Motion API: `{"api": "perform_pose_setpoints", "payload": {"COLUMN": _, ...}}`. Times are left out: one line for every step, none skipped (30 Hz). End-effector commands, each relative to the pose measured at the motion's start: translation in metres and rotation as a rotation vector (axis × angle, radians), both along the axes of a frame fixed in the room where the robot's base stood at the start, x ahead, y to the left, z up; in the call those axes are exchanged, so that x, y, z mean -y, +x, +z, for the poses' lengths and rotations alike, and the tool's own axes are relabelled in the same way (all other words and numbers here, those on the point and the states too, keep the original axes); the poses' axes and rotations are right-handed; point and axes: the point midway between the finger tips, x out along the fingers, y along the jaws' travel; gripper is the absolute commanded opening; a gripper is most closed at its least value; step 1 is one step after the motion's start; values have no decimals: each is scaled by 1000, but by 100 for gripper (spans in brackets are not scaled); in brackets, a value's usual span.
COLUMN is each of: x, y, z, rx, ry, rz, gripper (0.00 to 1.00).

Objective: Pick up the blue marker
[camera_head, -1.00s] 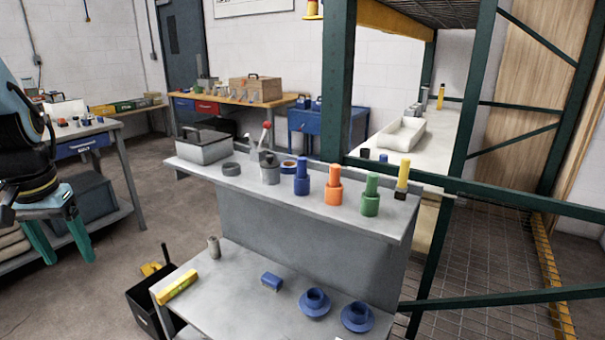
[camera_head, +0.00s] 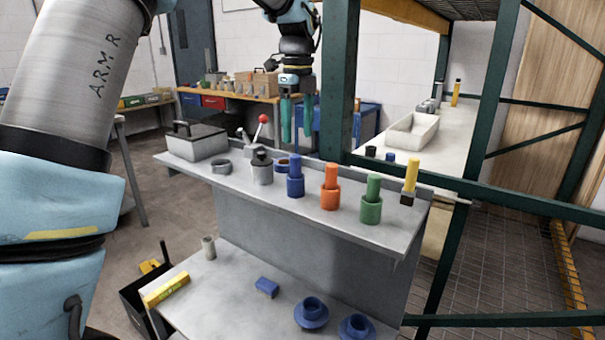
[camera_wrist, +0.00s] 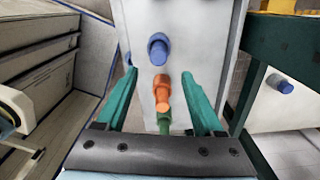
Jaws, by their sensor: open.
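In the wrist view, the blue marker (camera_wrist: 158,49) lies just beyond the gap between the fingertips (camera_wrist: 159,73). The orange one (camera_wrist: 161,92) shows between the fingers, and the green one (camera_wrist: 164,124) is nearer the palm.
A yellow-and-black marker (camera_head: 410,182) stands at the shelf's right end. A green frame post (camera_head: 338,90) rises close behind the shelf. The lower shelf (camera_head: 230,290) holds several blue parts.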

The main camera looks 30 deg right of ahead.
Motion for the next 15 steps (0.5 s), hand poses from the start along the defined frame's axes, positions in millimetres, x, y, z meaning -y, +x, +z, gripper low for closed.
{"api": "perform_pose_setpoints", "payload": {"x": -1, "y": -1, "z": -8, "rx": -2, "ry": 2, "rz": 0, "gripper": 69}}
{"api": "perform_pose_setpoints", "payload": {"x": -1, "y": -1, "z": -12, "rx": -3, "ry": 2, "rz": 1, "gripper": 69}}
{"api": "perform_pose_setpoints", "payload": {"x": 0, "y": 0, "z": -18, "rx": -2, "ry": 2, "rz": 1, "gripper": 69}}
{"api": "perform_pose_setpoints", "payload": {"x": -1, "y": 0, "z": -21, "rx": -1, "ry": 1, "rz": 2, "gripper": 69}}
{"api": "perform_pose_setpoints", "payload": {"x": -1, "y": 0, "z": -24, "rx": -2, "ry": 2, "rz": 2, "gripper": 69}}
{"api": "perform_pose_setpoints", "payload": {"x": -1, "y": 0, "z": -27, "rx": 0, "ry": 1, "rz": 3, "gripper": 69}}
{"api": "perform_pose_setpoints", "payload": {"x": -1, "y": 0, "z": -29, "rx": 0, "ry": 0, "rz": 3, "gripper": 69}}
{"api": "perform_pose_setpoints", "payload": {"x": -1, "y": 0, "z": -31, "rx": 0, "ry": 0, "rz": 3, "gripper": 69}}
{"api": "perform_pose_setpoints", "payload": {"x": -1, "y": 0, "z": -33, "rx": 0, "ry": 1, "rz": 4, "gripper": 69}}
{"api": "perform_pose_setpoints", "payload": {"x": -1, "y": 1, "z": -35, "rx": -1, "ry": 1, "rz": 4, "gripper": 69}}
{"api": "perform_pose_setpoints", "payload": {"x": -2, "y": 1, "z": -37, "rx": -1, "ry": 1, "rz": 4, "gripper": 69}}
{"api": "perform_pose_setpoints", "payload": {"x": -3, "y": 1, "z": -42, "rx": -3, "ry": 2, "rz": 4, "gripper": 69}}
{"api": "perform_pose_setpoints", "payload": {"x": -3, "y": 2, "z": -46, "rx": -3, "ry": 2, "rz": 5, "gripper": 69}}
{"api": "perform_pose_setpoints", "payload": {"x": -4, "y": 3, "z": -50, "rx": -2, "ry": 2, "rz": 5, "gripper": 69}}
{"api": "perform_pose_setpoints", "payload": {"x": -5, "y": 4, "z": -57, "rx": -2, "ry": 2, "rz": 6, "gripper": 69}}
